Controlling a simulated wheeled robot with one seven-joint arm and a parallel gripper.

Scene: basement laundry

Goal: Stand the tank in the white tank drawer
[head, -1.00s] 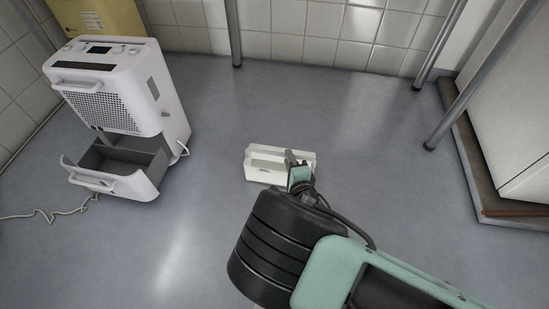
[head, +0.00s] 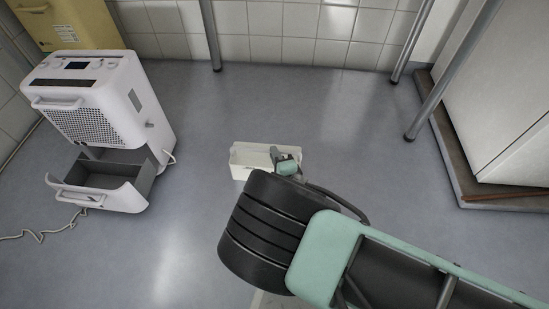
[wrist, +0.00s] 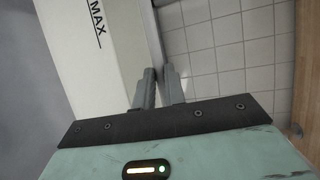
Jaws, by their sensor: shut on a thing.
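The white tank (head: 250,163) is a box in the middle of the head view, partly hidden by my gripper (head: 284,158). In the wrist view my gripper (wrist: 158,78) is shut on an edge of the tank (wrist: 95,50), whose pale wall bears a black MAX mark. I cannot tell whether the tank touches the floor. The white tank drawer (head: 128,198) is pulled out at the foot of the white dehumidifier (head: 92,105), left of the tank. Its grey inside looks empty. My gripper is well to the right of the drawer.
A cord (head: 45,235) lies on the floor left of the drawer. A yellow container (head: 75,22) stands behind the dehumidifier. Metal legs (head: 430,98) and a white cabinet (head: 500,110) on a brown-edged base are at the right. The floor between drawer and tank is clear.

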